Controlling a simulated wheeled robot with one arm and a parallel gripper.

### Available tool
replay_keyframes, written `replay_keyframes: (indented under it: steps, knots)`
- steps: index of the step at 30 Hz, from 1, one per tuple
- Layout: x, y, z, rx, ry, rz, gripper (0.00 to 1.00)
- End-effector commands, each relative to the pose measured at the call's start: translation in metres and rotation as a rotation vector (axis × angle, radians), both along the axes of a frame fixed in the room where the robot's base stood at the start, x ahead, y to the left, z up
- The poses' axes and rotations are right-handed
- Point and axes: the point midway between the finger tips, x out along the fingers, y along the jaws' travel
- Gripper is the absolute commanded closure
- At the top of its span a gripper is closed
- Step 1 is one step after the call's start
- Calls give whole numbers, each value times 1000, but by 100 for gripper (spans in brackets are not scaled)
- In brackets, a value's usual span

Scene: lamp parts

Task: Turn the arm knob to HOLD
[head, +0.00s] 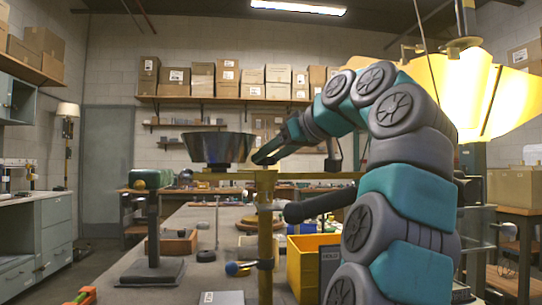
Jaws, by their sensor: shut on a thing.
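My gripper (262,157) is at the end of my teal and grey arm, just right of a black bowl-shaped shade (218,147). It is low over a brass crossbar (232,176) at the top of a brass post (265,230). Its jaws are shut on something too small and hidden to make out. I cannot tell whether they touch the shade. The shade sits upright above the crossbar's left end. I cannot tell which part is the arm knob.
A dark green-topped stand (152,225) is left on the grey bench. A yellow bin (304,267) stands right of the post, partly behind my arm. A dark cylinder (318,205) extends above it. A wooden tray (172,243) and small parts lie behind.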

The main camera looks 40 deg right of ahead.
Motion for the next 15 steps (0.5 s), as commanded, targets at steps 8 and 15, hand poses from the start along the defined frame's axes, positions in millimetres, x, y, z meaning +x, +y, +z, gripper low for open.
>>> replay_keyframes:
  steps: [8,15]
  knots:
    - [0,3,-4,-1,3,-83,100]
    - [0,5,-3,-3,2,-247,100]
